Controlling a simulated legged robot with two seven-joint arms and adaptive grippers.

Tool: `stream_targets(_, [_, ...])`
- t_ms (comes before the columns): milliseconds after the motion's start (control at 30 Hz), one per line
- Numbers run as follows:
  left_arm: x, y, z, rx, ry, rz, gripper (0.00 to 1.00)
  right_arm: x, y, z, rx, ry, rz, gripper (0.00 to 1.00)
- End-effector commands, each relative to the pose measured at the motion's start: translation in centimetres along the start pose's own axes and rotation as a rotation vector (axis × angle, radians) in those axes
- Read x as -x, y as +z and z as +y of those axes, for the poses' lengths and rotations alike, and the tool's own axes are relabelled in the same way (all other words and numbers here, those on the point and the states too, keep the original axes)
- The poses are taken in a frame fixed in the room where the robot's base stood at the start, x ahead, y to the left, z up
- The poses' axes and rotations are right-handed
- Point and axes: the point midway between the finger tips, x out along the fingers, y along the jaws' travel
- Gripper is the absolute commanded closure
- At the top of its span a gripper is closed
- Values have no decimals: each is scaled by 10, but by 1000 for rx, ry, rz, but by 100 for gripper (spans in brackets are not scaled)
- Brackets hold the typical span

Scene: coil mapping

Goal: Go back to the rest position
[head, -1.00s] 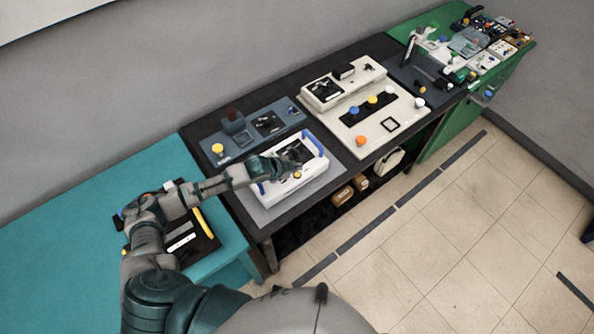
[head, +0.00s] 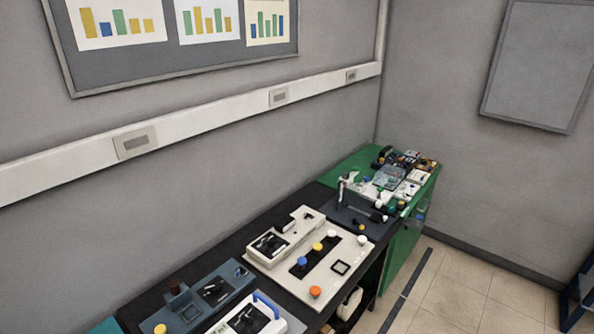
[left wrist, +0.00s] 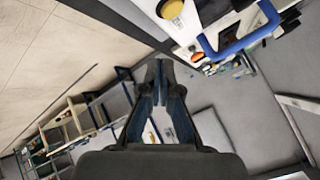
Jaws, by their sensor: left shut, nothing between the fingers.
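My left gripper (left wrist: 160,72) shows in the left wrist view, its two fingers shut together with nothing between them. A white device with a blue handle (left wrist: 240,38) and a yellow-orange knob is near the top of that view, apart from the fingertips. The same white device (head: 238,326) with its blue handle shows at the bottom of the head view. No arm or gripper of mine shows in the head view now, and my right gripper is in neither view.
A dark bench carries a blue-grey box (head: 213,277) and a cream panel (head: 340,250) with coloured knobs. A green table (head: 352,163) with many small parts stands beyond. A wall and a pinboard with charts run along the left.

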Motion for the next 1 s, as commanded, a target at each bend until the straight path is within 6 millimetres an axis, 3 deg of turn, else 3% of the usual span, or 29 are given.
stream_targets(33, [-1,-11,30,39,30,14,100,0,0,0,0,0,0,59])
stream_targets(167, [13,-30,93,206,62,6,100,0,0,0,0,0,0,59])
stream_targets(300, [44,-16,136,448,49,-78,100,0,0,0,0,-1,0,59])
stream_targets(600, [106,53,188,815,-14,-322,100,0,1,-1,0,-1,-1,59])
stream_targets(900, [168,112,235,1057,-79,-562,100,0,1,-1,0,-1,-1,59])
stream_targets(933, [168,117,238,1070,-82,-578,100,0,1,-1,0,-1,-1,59])
stream_targets(1000, [145,127,244,1062,-73,-580,100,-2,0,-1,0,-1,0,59])
